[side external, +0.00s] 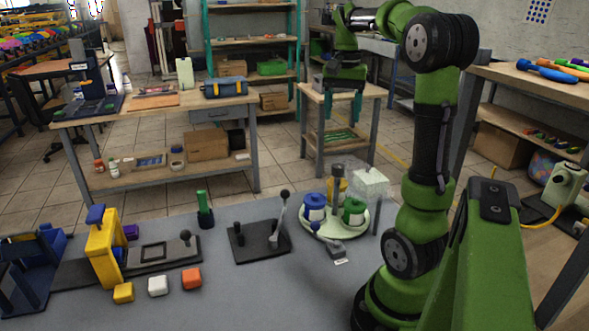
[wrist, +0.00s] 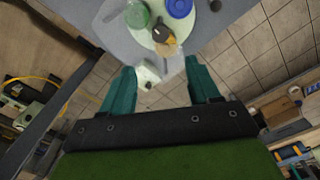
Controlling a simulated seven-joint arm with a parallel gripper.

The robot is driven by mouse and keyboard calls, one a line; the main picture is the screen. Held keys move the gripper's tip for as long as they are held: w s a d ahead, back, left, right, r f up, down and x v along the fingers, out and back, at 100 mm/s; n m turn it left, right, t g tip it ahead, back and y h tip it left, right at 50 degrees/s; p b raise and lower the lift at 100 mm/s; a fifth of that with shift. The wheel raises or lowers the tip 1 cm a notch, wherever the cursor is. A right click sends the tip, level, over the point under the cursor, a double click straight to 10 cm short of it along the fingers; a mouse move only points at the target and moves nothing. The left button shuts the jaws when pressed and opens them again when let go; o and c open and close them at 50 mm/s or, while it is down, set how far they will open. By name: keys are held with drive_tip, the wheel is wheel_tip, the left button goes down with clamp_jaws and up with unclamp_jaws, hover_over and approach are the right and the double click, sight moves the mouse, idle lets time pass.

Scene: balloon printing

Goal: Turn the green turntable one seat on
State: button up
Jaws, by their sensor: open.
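The turntable (side external: 333,221) is a pale green disc on the grey table, in front of my arm's base. It carries a blue-lidded pot (side external: 314,206), a green-lidded pot (side external: 353,210) and a yellow and grey post (side external: 337,184). In the wrist view the disc (wrist: 147,39) shows at the top, partly cut off, with the green lid (wrist: 137,14) and blue lid (wrist: 180,8). My gripper (side external: 343,103) is raised, fingers down and apart, well clear of the turntable. In the wrist view its teal fingers (wrist: 160,68) stand wide apart with nothing held between them.
A clear whitish block (side external: 370,186) stands at the turntable's back right. A dark plate with a lever (side external: 262,238) is to the left, then a green-topped holder (side external: 204,209) and a yellow press (side external: 104,248).

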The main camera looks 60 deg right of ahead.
sight(338, 166)
wheel_tip(338, 166, down, 15)
drive_tip(key=shift+r, duration=0.2)
clamp_jaws()
idle(0.4)
